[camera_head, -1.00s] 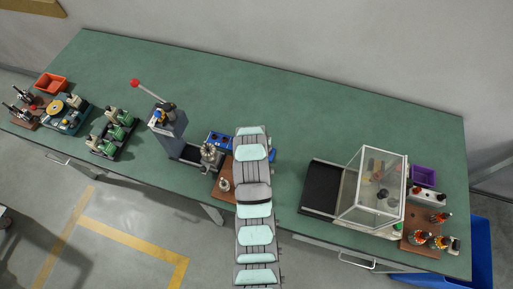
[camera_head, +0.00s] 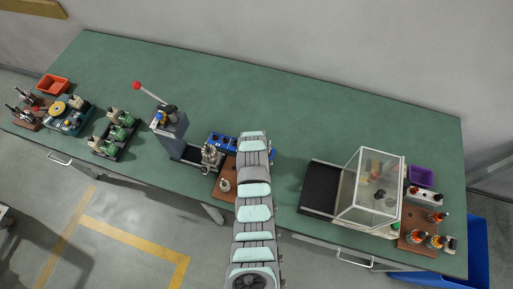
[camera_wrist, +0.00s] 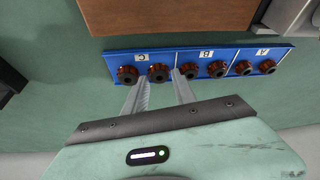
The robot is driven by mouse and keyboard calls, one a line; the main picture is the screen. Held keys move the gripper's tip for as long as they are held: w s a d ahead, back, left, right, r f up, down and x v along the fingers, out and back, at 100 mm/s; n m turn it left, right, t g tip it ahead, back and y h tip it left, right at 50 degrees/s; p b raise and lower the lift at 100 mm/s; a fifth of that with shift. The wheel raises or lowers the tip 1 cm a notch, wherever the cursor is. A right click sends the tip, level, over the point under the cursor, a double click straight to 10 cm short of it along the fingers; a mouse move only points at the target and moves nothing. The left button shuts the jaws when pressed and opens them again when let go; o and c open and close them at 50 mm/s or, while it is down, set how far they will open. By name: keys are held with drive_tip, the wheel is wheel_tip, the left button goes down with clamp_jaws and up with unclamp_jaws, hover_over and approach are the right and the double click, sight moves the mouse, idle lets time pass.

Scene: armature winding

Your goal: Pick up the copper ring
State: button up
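Several dark copper rings with black centres sit in a row on a blue tray (camera_wrist: 228,57) marked C, B and A in the wrist view. Two rings are in section C: a left ring (camera_wrist: 127,75) and a right ring (camera_wrist: 158,72). My gripper (camera_wrist: 161,77) is open, its two fingers apart, with the right ring of section C showing between the fingertips. I cannot tell whether the fingers touch it or how high they are. In the head view the blue tray (camera_head: 221,140) is partly hidden by my arm, which also hides the gripper.
A brown board (camera_head: 224,188) with small metal parts lies in front of the tray. A grey press (camera_head: 172,135) with a red-knobbed lever stands left. A clear-walled box (camera_head: 371,187) and dark mat (camera_head: 320,188) are right. The green table (camera_head: 270,100) behind is clear.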

drive_tip(key=shift+f, duration=0.25)
drive_tip(key=shift+c, duration=0.4)
clamp_jaws()
